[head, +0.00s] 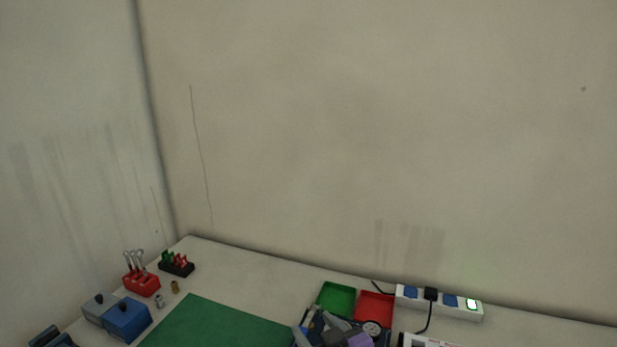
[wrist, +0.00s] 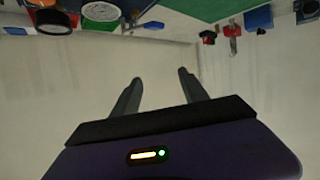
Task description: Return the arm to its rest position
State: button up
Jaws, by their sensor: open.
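My gripper (wrist: 160,76) is open, with two dark fingers apart and nothing between them in the wrist view. The wrist view appears upside down, with the bench items along its top edge, and the fingers point at bare pale wall. The rest of my arm is out of the head view.
A green tray (head: 337,299) and a red tray (head: 374,306) lie by the back wall. A power strip (head: 463,306) with a plug and cable is to their right. A red rack (head: 141,284), a black rack (head: 177,268) and blue boxes (head: 127,319) stand at left.

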jog(key=s+d+f+m+h+b, duration=0.1)
jog(key=s+d, duration=0.5)
jog(key=s, duration=0.8)
jog(key=s+d+f+m+t+h+b, duration=0.1)
jog(key=s+d+f, duration=0.3)
jog(key=s, duration=1.1)
jog(key=s+d+f+m+t+h+b, duration=0.1)
jog(key=s+d+f+m+h+b, duration=0.1)
jog(key=s+d, duration=0.6)
jog(key=s+m+h+b, duration=0.1)
jog(key=s, duration=0.5)
jog(key=shift+s+d+f+m, duration=0.25)
jog(key=shift+d+m, duration=0.05)
jog(key=shift+d, duration=0.05)
